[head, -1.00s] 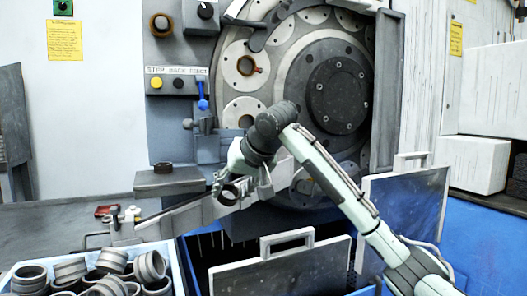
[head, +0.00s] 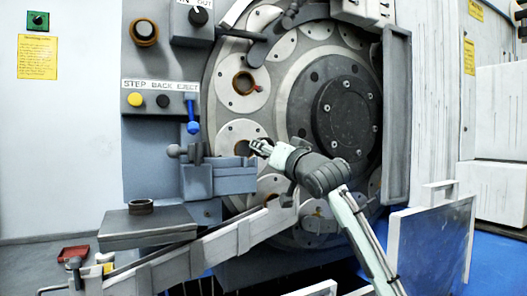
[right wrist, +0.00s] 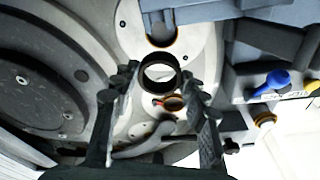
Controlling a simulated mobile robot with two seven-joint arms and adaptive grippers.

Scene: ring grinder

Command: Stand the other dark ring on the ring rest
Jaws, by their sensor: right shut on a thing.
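My right gripper (head: 262,148) is in front of the lower left disc plates of the grinder. In the right wrist view, a dark ring (right wrist: 160,73) shows between the fingers of my right gripper (right wrist: 158,82), which are shut on it. In the head view I cannot make the held ring out clearly. The ring rest (head: 150,226), a flat grey block at the lower left, has another dark ring (head: 140,206) standing on its top. My left gripper is not in view.
Round plates with orange-lined bores (head: 243,83) ring the dark hub (head: 340,105). A grey bracket (head: 225,176) juts out left of my gripper. A blue lever (head: 192,118) and yellow button (head: 135,99) are on the panel. A sloping chute (head: 195,255) runs below.

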